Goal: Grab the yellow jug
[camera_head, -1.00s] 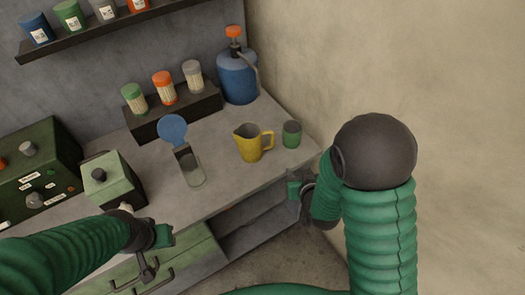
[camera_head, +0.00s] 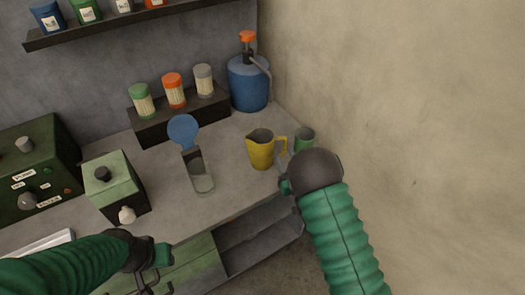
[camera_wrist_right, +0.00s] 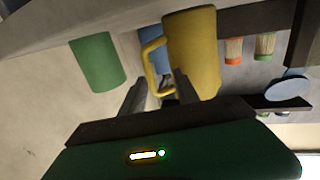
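The yellow jug (camera_head: 261,151) stands upright on the grey counter, its handle facing right toward my right arm. My right gripper (camera_head: 287,178) is just in front and to the right of the jug, near the handle. In the right wrist view, the jug (camera_wrist_right: 194,50) and its handle (camera_wrist_right: 151,65) show ahead of the right gripper (camera_wrist_right: 155,92). Its two fingers are spread apart with nothing held between them; the handle lies just beyond them. My left gripper (camera_head: 160,258) is low over the counter's front edge, away from the jug; its finger opening is unclear.
A green cup (camera_head: 304,137) stands right of the jug, close to my right arm; it also shows in the right wrist view (camera_wrist_right: 98,62). A blue jug-like bottle (camera_head: 248,83) stands behind. A blue-topped dispenser (camera_head: 184,130) is to the left. The wall bounds the right side.

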